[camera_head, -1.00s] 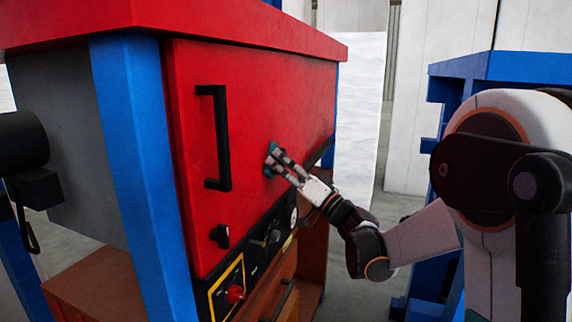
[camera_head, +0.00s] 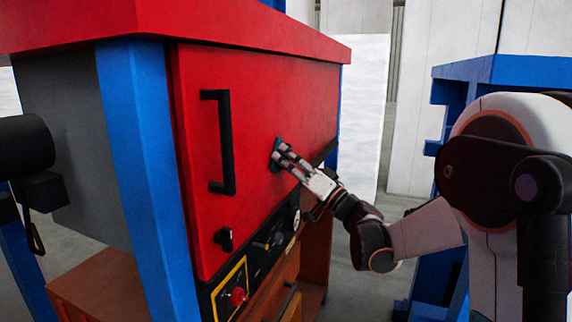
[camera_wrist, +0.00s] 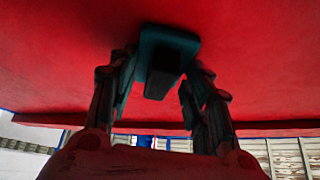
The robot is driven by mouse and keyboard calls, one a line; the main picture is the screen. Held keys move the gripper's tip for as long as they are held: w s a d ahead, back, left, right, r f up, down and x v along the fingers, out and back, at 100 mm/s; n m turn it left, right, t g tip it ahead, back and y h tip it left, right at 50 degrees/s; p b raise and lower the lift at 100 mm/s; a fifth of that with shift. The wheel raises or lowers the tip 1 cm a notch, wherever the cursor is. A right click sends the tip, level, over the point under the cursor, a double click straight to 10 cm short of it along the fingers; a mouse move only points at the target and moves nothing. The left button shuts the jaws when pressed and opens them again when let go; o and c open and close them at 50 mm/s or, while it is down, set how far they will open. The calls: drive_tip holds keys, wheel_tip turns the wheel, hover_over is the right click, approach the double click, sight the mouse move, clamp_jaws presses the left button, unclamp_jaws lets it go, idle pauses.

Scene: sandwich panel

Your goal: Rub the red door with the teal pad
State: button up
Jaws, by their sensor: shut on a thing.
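The red door (camera_head: 268,90) fills the cabinet's front in the head view, with a black bar handle (camera_head: 230,142) at its left side. The pad's rubbing face is hidden, so firm contact cannot be told.
A small black latch (camera_head: 224,238) sits below the handle. Under the door is a dark control panel with a red knob (camera_head: 237,296). A blue post (camera_head: 145,170) stands left of the door. A blue frame (camera_head: 440,180) stands behind my arm at right.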

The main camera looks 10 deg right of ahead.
drive_tip(key=w+d, duration=0.5)
drive_tip(key=w, duration=0.2)
drive_tip(key=shift+b, duration=0.45)
idle(0.4)
drive_tip(key=shift+s, duration=0.1)
drive_tip(key=shift+s+d+b, duration=0.15)
drive_tip(key=shift+s+d, duration=0.7)
drive_tip(key=shift+d, duration=0.3)
drive_tip(key=shift+s+d+b, duration=0.15)
drive_tip(key=shift+s+d, duration=0.7)
drive_tip(key=shift+d, duration=0.3)
drive_tip(key=shift+s+d, duration=0.45)
drive_tip(key=shift+d, duration=0.2)
drive_tip(key=shift+s+d, duration=0.45)
drive_tip(key=shift+d, duration=0.15)
drive_tip(key=shift+f, duration=0.1)
